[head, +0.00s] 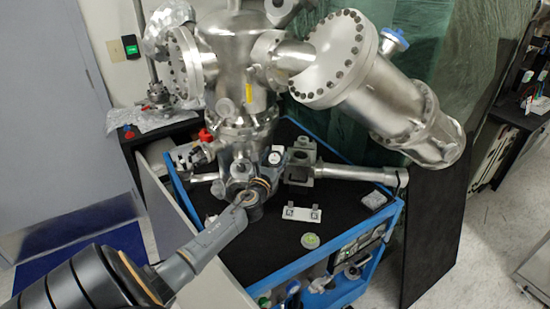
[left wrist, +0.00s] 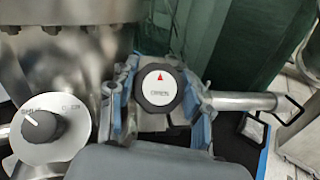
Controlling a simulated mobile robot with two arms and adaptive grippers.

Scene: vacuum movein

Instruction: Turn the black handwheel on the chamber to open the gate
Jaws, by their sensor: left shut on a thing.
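The black handwheel (left wrist: 158,88) has a white face with a red arrow pointing up and small lettering. In the head view the handwheel (head: 275,157) shows small, low on the front of the steel chamber (head: 240,90). My left gripper (left wrist: 160,100) has a finger on each side of the wheel and is shut on it. In the head view my left gripper (head: 266,172) reaches the chamber front from the lower left and partly covers the parts there. My right gripper is not in view.
A silver dial with a black knob (left wrist: 45,128) sits left of the gripper. A steel tube (head: 360,173) extends right from the chamber. The blue-edged cart (head: 300,265) has a black top with a small white plate (head: 302,213) and a green-marked disc (head: 310,240).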

